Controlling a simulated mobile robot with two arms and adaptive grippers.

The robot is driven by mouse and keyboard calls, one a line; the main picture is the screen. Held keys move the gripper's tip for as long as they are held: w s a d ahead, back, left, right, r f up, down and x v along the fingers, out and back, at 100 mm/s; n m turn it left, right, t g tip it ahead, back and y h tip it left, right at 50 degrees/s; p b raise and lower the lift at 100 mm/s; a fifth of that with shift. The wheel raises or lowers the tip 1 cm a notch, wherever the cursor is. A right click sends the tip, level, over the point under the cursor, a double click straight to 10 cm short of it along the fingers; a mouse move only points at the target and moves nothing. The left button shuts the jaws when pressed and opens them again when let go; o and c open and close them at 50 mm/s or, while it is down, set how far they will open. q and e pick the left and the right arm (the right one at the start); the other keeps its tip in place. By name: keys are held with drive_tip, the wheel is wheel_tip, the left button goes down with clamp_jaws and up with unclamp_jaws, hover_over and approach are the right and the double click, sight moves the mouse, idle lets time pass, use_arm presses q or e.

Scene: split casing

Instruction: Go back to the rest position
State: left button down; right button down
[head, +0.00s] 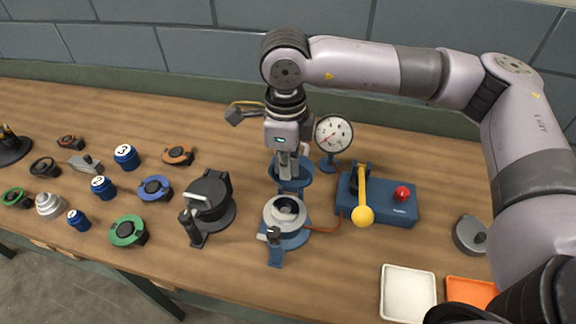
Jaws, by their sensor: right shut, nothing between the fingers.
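My right gripper (289,165) hangs down from my right arm in the middle of the bench. It is shut with nothing visible in it. Its fingertips are over a blue round holder (292,182), and I cannot tell whether they touch it. In front of the holder stands a blue fixture (287,238) with a silver ring-shaped part (285,212) on top. My left gripper is not in view.
A dial gauge (333,133) stands just right of the gripper, near a blue box (391,208) with a yellow-knobbed lever. A black fixture (208,205) stands left. Several coloured parts lie further left. A white tray (408,293) and an orange tray (470,291) sit front right.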

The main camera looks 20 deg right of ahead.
drive_tip(key=shift+s+a+r, duration=0.3)
drive_tip(key=shift+r, duration=0.35)
